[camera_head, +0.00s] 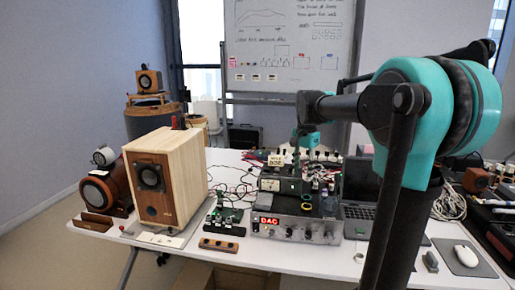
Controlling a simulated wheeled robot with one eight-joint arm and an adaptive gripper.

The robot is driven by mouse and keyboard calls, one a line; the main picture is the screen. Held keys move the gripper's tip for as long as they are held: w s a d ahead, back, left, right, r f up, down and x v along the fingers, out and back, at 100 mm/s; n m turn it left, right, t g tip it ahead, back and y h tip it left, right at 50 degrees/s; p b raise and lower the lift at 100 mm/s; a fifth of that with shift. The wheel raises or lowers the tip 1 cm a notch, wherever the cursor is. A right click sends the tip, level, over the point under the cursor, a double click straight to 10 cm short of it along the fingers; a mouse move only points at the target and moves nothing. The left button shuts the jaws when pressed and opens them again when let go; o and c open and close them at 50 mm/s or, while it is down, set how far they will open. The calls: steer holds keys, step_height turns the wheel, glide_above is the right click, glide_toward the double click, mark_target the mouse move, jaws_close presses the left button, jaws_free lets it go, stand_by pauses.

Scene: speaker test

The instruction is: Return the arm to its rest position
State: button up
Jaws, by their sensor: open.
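My arm (400,110) fills the right side of the head view, with a large teal joint and dark links. It reaches left over the table (340,262) and then bends down at a teal wrist (308,139). My gripper (304,163) hangs below the wrist, small and dark, over the stacked electronics. It is open. Its fingertips blend into the dark parts behind, so I cannot tell whether it touches anything. I see nothing held in it.
A wooden speaker (185,178) and a round brown speaker (105,190) stand at the left. A DAC unit (298,229) sits under circuit boards and cables. A laptop (357,215), partly behind my arm, and a mouse (466,256) are at the right. A whiteboard (285,45) stands behind.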

steer(key=s+d+f+n+t, duration=0.3)
steer(key=s+f+n, duration=0.7)
steer(key=s+f, duration=1.3)
steer(key=shift+s+f, duration=0.2)
steer(key=shift+s, duration=0.2)
stand_by(1.5)
